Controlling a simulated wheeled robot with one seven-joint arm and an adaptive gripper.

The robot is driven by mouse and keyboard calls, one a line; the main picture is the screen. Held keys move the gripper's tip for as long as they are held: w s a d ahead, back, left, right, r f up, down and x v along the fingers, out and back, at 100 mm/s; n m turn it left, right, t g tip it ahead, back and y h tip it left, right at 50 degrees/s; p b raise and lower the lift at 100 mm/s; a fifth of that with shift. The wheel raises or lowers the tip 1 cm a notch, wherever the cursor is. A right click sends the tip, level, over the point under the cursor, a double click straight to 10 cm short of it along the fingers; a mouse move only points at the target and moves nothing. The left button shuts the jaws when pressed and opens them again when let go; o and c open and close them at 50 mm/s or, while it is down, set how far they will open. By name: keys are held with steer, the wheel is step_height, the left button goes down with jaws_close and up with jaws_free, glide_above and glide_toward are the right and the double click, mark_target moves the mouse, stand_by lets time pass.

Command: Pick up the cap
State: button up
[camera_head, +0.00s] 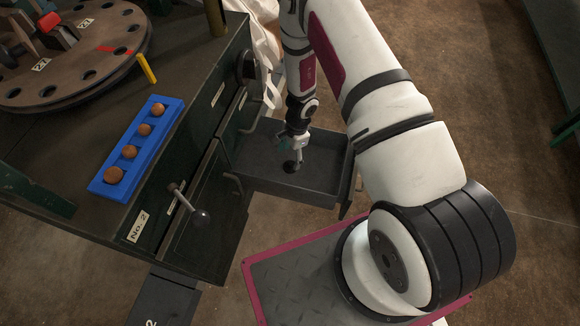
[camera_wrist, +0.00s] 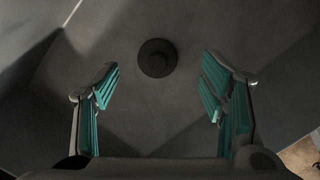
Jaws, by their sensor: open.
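The cap is a small dark round piece with a raised knob in its middle. In the wrist view the cap (camera_wrist: 157,58) lies on the grey tray floor, ahead of and between my fingers, touching neither. In the head view it is a dark spot (camera_head: 290,167) in the open tray (camera_head: 270,181), just below my gripper. My gripper (camera_head: 297,150) points down into the tray. In the wrist view my gripper (camera_wrist: 160,80) is open, with teal-lined fingers spread wide and nothing between them.
The tray's walls stand close around my gripper.

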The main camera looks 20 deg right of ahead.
mark_target(290, 163)
step_height(290, 163, down, 5)
steer(key=shift+s+a+b, duration=0.1)
steer(key=shift+s+b, duration=0.05)
steer(key=shift+b, duration=0.75)
steer(key=shift+c, duration=0.5)
steer(key=c, duration=0.9)
